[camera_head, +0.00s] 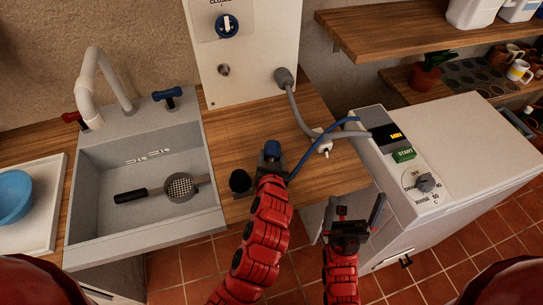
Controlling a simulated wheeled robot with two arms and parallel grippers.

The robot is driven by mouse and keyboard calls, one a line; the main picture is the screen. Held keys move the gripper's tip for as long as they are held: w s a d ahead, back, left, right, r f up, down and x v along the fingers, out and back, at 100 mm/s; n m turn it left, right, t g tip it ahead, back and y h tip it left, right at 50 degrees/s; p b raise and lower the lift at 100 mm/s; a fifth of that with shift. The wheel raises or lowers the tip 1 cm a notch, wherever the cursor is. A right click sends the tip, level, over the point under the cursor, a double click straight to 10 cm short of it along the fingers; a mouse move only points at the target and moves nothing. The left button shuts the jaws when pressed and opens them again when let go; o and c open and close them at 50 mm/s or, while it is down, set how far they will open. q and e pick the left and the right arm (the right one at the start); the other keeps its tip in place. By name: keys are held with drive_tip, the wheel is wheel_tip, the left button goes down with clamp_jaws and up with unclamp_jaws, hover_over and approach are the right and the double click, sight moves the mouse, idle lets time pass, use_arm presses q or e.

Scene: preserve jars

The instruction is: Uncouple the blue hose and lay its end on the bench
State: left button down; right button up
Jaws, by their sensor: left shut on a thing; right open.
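The blue hose (312,153) runs from the top of the white machine, over the bench edge, to my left gripper. My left gripper (271,164) is over the front part of the wooden bench (230,141), shut on the hose's end. A blue end piece (272,148) shows just beyond its fingers. The gripper hides part of the end, and I cannot tell whether it touches the bench. My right gripper (352,218) is open and empty, in front of the white machine (457,158), apart from the hose.
A grey hose (300,114) links a wall-panel fitting to the machine and crosses a white clip (324,146). A dark round piece (240,181) is left of my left gripper. The sink (145,150) holds a strainer (180,187). Bench wood behind the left gripper is clear.

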use_arm(q)
drive_tip(key=shift+f, duration=0.25)
idle(0.5)
drive_tip(key=shift+c, duration=0.7)
unclamp_jaws()
drive_tip(key=b+v, duration=0.2)
drive_tip(key=v, duration=0.4)
drive_tip(key=shift+d+f, duration=0.1)
drive_tip(key=shift+f, duration=0.05)
drive_tip(key=s+r+p, duration=0.2)
drive_tip(key=p, duration=0.3)
drive_tip(key=shift+s+r, duration=0.2)
drive_tip(key=shift+s, duration=0.2)
drive_tip(key=p+v, duration=0.6)
drive_tip(key=v, duration=0.2)
drive_tip(key=shift+s+f, duration=0.2)
drive_tip(key=shift+f, duration=0.15)
